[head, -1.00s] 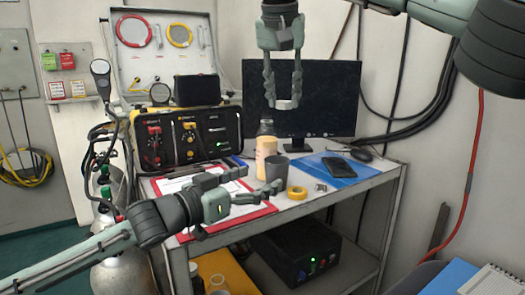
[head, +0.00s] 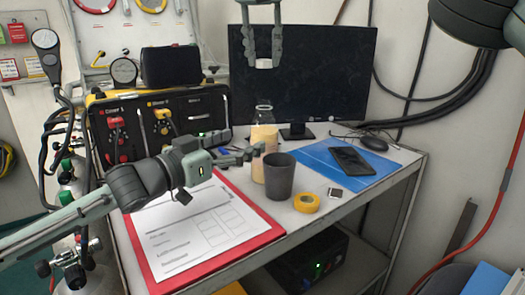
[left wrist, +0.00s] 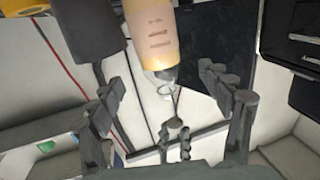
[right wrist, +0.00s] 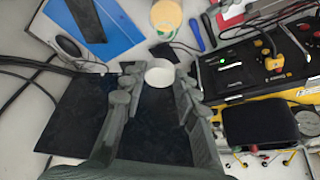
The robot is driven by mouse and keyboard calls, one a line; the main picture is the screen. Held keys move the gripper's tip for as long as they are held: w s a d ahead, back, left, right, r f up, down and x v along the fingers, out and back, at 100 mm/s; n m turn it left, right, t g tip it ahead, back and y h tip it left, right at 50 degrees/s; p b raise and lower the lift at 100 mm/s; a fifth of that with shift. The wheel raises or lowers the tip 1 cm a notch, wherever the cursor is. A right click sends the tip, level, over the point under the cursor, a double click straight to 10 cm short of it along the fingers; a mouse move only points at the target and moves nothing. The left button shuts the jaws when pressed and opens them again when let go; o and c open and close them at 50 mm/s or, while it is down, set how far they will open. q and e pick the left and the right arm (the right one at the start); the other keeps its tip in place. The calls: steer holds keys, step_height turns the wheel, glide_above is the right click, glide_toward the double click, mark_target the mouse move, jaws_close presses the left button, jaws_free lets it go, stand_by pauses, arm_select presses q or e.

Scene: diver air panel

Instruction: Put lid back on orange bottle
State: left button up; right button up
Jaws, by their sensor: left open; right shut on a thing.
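The orange bottle (head: 258,168) stands upright on the table, with a clear, uncapped neck (head: 264,113). In the left wrist view the bottle (left wrist: 152,35) appears inverted, its neck toward my palm. My left gripper (head: 254,152) is open beside the bottle's left side at mid height. In the left wrist view its fingers (left wrist: 160,78) lie on either side of the bottle's line, apart from it. My right gripper (head: 263,62) is shut on the white lid (head: 264,64), held above the bottle. The lid (right wrist: 160,74) also shows between the right fingertips.
A dark grey cup (head: 280,178) stands close right of the bottle, with yellow tape (head: 306,203) nearby. A phone (head: 352,160) lies on a blue folder (head: 317,160). A red clipboard (head: 262,237) lies in front. The monitor (head: 335,85) and air panel (head: 210,108) stand behind.

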mark_target(275, 128)
arm_select(q)
steer(key=x, duration=1.2)
steer(key=shift+c, duration=0.2)
jaws_close()
stand_by(0.4)
